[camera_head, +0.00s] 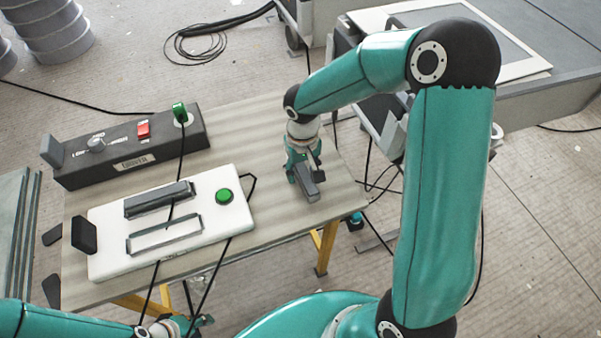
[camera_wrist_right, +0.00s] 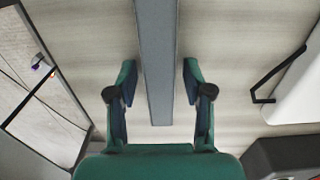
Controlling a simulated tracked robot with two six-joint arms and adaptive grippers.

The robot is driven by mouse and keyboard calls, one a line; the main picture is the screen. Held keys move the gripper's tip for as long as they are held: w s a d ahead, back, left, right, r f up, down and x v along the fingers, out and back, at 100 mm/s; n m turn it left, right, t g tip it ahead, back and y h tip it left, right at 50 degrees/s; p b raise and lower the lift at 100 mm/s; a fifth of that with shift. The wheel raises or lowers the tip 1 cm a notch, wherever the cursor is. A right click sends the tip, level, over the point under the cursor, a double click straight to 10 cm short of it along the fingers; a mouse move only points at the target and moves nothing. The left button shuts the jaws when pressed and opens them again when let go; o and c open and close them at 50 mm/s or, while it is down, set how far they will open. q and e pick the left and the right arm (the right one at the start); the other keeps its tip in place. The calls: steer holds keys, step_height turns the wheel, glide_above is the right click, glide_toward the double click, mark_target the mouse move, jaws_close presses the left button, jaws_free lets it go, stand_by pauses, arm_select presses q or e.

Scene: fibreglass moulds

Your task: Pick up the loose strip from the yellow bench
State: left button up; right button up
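The loose strip (camera_head: 308,188) is a narrow grey bar lying on the right part of the wood-topped bench (camera_head: 262,122), which has yellow legs. My right gripper (camera_head: 304,173) points down over the strip and partly hides it. In the right wrist view the strip (camera_wrist_right: 157,60) runs between the two fingers of my right gripper (camera_wrist_right: 159,85). The fingers stand apart with a visible gap on each side of the strip, so the gripper is open. My left gripper (camera_head: 190,325) is low at the picture's bottom edge, in front of the bench; its fingers are not clear.
A white panel (camera_head: 110,222) with a grey bar, a rectangular frame and a green button (camera_head: 224,196) lies left on the bench. Behind it is a dark control box (camera_head: 90,170) with a red switch. Black cables cross the panel and bench edge.

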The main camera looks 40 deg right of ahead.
jaws_close()
steer(key=shift+r, duration=0.1)
